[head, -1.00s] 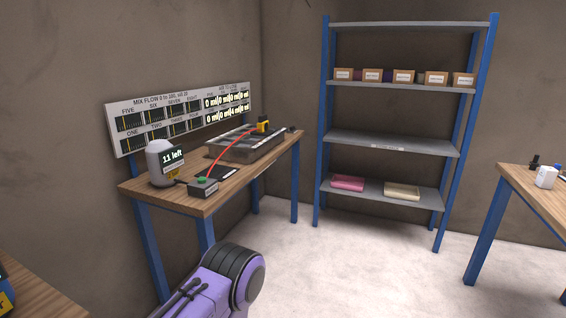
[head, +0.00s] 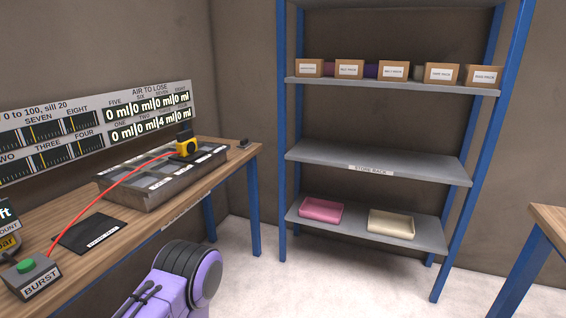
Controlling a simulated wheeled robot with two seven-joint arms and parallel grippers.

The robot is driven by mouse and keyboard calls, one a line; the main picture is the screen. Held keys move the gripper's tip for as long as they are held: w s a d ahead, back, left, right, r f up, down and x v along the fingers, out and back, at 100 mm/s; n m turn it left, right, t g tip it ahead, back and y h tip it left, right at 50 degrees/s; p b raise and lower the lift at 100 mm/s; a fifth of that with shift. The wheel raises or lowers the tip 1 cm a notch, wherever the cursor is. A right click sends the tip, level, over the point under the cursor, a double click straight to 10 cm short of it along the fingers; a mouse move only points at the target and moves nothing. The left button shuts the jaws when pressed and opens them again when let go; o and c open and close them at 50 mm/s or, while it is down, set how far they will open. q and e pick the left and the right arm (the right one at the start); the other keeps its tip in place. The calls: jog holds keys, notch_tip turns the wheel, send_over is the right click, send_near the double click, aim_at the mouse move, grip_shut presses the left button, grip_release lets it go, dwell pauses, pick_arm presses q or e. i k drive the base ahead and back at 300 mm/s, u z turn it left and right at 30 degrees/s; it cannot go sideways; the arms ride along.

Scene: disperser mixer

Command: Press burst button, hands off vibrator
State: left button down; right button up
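The burst button (head: 26,265) is a green button on a grey box labelled BURST, at the front left of the wooden bench (head: 235,160). A red hose or cable runs from near it to the yellow and black vibrator (head: 187,146), which stands on the far part of a grey compartmented tray (head: 152,199). Nothing of mine touches the vibrator or the button. A purple arm link of mine shows at the bottom, in front of the bench. Neither gripper is in view.
A display panel (head: 98,125) behind the bench reads air to lose, with one value of 4 ml and the others 0 ml. A black mat (head: 90,233) lies beside the tray. A blue-posted shelf rack (head: 375,165) with boxes and trays stands right. Pale floor between is clear.

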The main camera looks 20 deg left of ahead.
aim_at(26, 266)
jog(key=u, duration=0.95)
jog(key=i, duration=1)
jog(key=u, duration=1.3)
jog(key=i, duration=0.2)
jog(key=u, duration=0.1)
